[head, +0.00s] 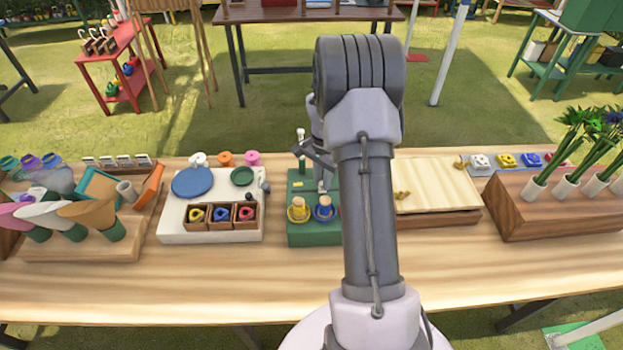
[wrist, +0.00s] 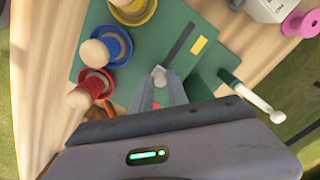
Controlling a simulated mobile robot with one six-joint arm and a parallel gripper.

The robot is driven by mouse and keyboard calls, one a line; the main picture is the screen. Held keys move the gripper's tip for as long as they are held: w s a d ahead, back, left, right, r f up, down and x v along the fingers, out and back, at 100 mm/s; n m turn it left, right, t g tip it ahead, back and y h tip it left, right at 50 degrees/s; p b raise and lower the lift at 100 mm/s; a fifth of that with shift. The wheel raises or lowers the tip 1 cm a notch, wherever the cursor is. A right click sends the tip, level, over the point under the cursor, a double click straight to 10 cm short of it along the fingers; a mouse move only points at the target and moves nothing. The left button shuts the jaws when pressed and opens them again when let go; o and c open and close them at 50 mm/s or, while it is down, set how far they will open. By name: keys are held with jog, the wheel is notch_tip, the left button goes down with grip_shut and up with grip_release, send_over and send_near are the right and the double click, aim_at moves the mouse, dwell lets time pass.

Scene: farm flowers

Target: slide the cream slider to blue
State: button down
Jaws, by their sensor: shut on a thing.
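The cream slider's small pale knob (wrist: 159,72) is between my fingertips in the wrist view, at the lower visible end of a dark slot in the green board (wrist: 140,57). My gripper (wrist: 160,84) is shut on it. A yellow mark (wrist: 198,46) lies beside the slot, up and right of the knob. No blue mark shows; the board below the fingertips is hidden by my gripper. In the head view my gripper (head: 322,183) is over the green board (head: 300,236), and the slider cannot be made out.
Wooden pegs stand in yellow (wrist: 134,10), blue (wrist: 113,45) and red (wrist: 92,88) rings left of the slot. A crank with a white handle (wrist: 258,101) stands close on the right. A white board (head: 170,230) and a wooden box (head: 437,190) flank the green board.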

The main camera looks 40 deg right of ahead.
jog(key=c, duration=1.3)
grip_release()
notch_tip(320, 180, up, 17)
jog(key=p, duration=0.4)
jog(key=shift+r+p, duration=0.2)
jog(key=shift+p, duration=0.2)
